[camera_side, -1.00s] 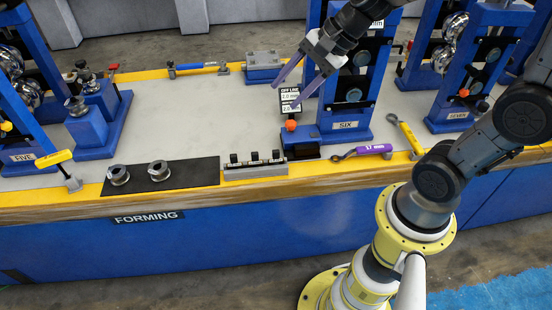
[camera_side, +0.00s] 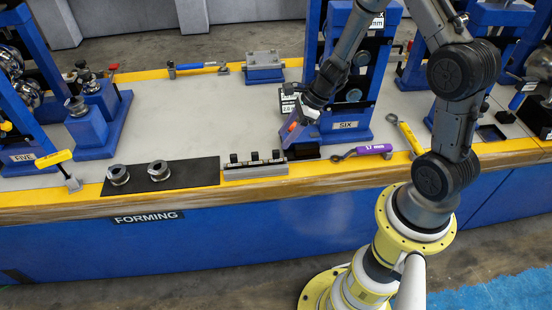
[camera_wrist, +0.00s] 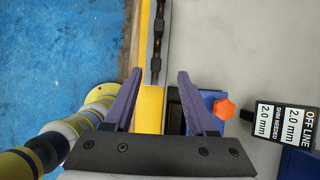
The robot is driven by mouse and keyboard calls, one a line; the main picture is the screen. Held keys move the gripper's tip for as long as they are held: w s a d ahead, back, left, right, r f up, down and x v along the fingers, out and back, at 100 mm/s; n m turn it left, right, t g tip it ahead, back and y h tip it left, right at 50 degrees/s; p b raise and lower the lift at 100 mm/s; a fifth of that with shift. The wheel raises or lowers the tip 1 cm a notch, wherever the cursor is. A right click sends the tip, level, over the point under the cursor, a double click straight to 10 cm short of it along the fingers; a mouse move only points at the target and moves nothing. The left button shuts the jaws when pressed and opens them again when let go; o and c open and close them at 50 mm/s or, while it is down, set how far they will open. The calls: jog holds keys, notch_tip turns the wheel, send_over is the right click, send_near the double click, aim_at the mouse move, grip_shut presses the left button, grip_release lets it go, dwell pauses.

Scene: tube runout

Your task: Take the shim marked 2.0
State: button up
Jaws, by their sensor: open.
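A grey rack (camera_side: 255,168) with three upright black-topped shims (camera_side: 255,157) stands at the bench's front edge. No marking on the shims is legible, so I cannot tell which is 2.0. In the wrist view the rack (camera_wrist: 152,67) and shims (camera_wrist: 157,42) lie ahead of the fingertips. My gripper (camera_side: 291,138) is low beside station SIX, just right of the rack. In the wrist view my gripper (camera_wrist: 160,76) has its purple fingers wide apart with nothing between them. A display (camera_wrist: 280,127) reads OFF LINE, shim needed, 2.0 mm.
An orange knob (camera_wrist: 224,108) is close to the right finger in the wrist view. The blue SIX stand (camera_side: 345,125) rises behind my gripper. A purple-handled wrench (camera_side: 370,149) lies to the right. A black mat (camera_side: 200,174) with two metal rings lies left of the rack.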

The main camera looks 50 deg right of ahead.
aim_at(277, 151)
jog(key=shift+s+x, duration=0.15)
jog(key=shift+x, duration=1.55)
jog(key=shift+s+x, duration=0.15)
jog(key=shift+x, duration=1.6)
jog(key=shift+a, duration=0.15)
grip_shut()
